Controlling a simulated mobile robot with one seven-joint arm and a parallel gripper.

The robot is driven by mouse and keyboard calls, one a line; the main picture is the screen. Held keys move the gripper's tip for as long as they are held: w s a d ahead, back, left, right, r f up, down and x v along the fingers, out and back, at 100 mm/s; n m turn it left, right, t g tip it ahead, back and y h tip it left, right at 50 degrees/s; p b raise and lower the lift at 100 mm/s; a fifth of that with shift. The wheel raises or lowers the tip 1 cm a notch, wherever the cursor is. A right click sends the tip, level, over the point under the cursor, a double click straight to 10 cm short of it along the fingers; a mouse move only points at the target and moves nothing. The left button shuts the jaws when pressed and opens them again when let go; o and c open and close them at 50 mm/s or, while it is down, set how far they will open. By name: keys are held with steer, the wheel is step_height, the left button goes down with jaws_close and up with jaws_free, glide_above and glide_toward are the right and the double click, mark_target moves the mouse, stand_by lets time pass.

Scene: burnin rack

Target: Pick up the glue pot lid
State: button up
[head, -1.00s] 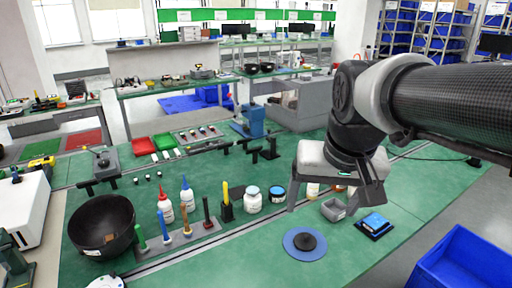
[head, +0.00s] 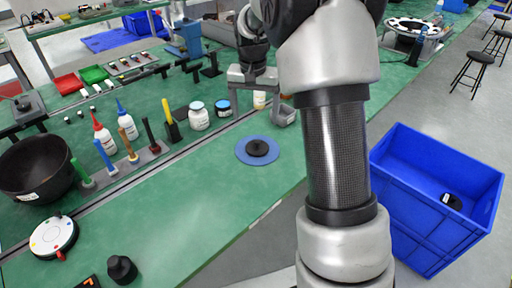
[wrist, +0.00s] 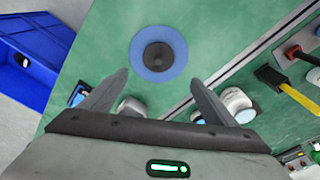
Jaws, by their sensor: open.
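No part is clearly marked as the glue pot lid. A round black piece (head: 257,147) lies centred on a flat blue disc (head: 243,153) on the green bench; the wrist view shows the same black piece (wrist: 158,56) just beyond my fingertips. A white jar with a blue top (head: 198,117) and a smaller blue-topped jar (head: 222,108) stand to its left. My gripper (head: 253,98) is behind the disc, above the bench, with fingers apart and nothing between them. It also shows in the wrist view (wrist: 158,80). My arm hides part of the bench.
Glue bottles (head: 103,136) and a tool rack (head: 128,165) stand to the left, by a black bowl (head: 35,168). A blue crate (head: 425,225) is at the right. The bench in front of the disc is clear.

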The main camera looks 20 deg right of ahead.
glide_above(257, 141)
steer(key=f, duration=0.4)
steer(key=f+b, duration=0.1)
steer(key=f, duration=0.1)
steer(key=shift+s+a+f, duration=0.15)
steer(key=shift+s+a, duration=0.05)
steer(key=shift+a, duration=0.1)
steer(key=f, duration=0.3)
steer(key=f+b, duration=0.1)
steer(key=f, duration=0.1)
steer(key=shift+d+f, duration=0.15)
steer(key=shift+d, duration=0.15)
steer(key=c, duration=1.1)
